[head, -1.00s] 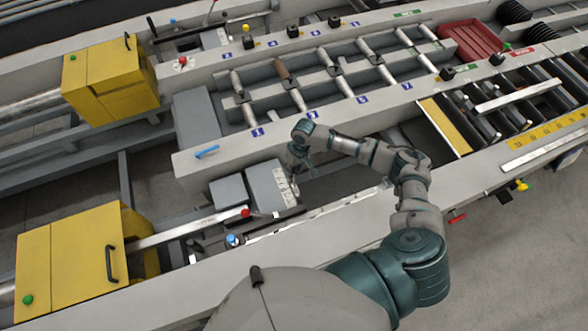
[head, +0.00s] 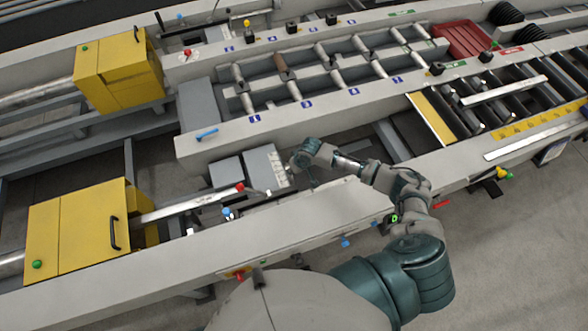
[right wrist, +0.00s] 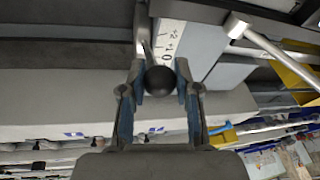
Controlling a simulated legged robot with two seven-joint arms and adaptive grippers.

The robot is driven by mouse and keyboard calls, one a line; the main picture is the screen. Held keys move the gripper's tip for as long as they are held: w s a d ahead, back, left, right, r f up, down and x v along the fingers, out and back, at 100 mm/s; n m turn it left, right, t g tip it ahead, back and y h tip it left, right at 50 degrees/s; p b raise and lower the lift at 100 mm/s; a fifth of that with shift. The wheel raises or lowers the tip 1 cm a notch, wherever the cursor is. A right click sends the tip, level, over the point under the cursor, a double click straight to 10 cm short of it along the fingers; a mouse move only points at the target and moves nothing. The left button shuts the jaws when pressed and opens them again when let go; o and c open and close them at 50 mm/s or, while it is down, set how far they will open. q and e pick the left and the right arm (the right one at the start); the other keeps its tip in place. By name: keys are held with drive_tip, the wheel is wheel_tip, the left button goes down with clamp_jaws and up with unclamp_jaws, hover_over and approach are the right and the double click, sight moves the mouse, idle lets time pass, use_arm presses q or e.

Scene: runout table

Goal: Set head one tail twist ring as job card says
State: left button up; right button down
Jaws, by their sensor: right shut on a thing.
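My right gripper (head: 297,167) is at the right end of a grey box with a white scale plate (head: 281,172) on the near rail. In the right wrist view my right gripper (right wrist: 160,84) has its blue-sided fingers shut on a round black knob (right wrist: 160,79). The scale plate (right wrist: 168,45) shows just beyond it, with large digits including 0, 1 and 2. My left gripper is not in view.
A bar with a red tip (head: 239,187) and a blue knob (head: 226,212) lie left of the plate. Yellow boxes (head: 85,225) stand at the left. Beyond is a rack of metal bars (head: 318,95). A red tray (head: 462,42) sits at the back right.

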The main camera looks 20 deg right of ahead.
drive_tip(key=c, duration=1.2)
unclamp_jaws()
drive_tip(key=o, duration=0.4)
drive_tip(key=shift+d+f, duration=0.1)
drive_tip(key=shift+s+r, duration=0.1)
drive_tip(key=shift+r, duration=0.45)
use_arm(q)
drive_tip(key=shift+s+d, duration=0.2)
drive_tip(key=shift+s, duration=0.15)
use_arm(e)
drive_tip(key=v, duration=1)
drive_tip(key=shift+d+r, duration=0.3)
drive_tip(key=shift+s, duration=0.1)
